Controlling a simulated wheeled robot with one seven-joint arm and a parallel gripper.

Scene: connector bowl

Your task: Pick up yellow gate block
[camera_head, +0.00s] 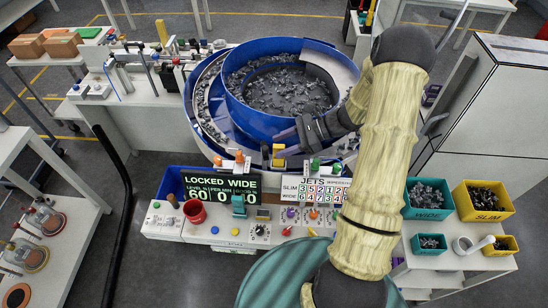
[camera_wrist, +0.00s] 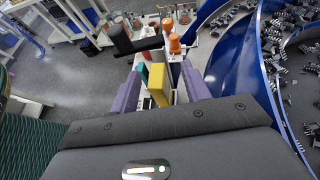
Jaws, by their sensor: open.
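The yellow gate block (camera_head: 278,155) stands at the front rim of the blue bowl feeder, just above the front panel, in the head view. It also shows in the wrist view (camera_wrist: 157,84) as an upright yellow piece in the gap between my purple fingers. My gripper (camera_head: 276,146) is open, reaching in from the right, with its fingertips close to the block. In the wrist view my gripper (camera_wrist: 162,72) has clear space on both sides of the block. I cannot tell how deep the block sits between the fingers. Its lower part is hidden behind the gripper body.
The blue bowl (camera_head: 262,125) full of dark connectors is right beside my gripper. Orange-topped posts (camera_wrist: 174,42) and a dark bar (camera_wrist: 132,40) stand close beyond the fingers. Parts bins (camera_head: 428,213) stand at right.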

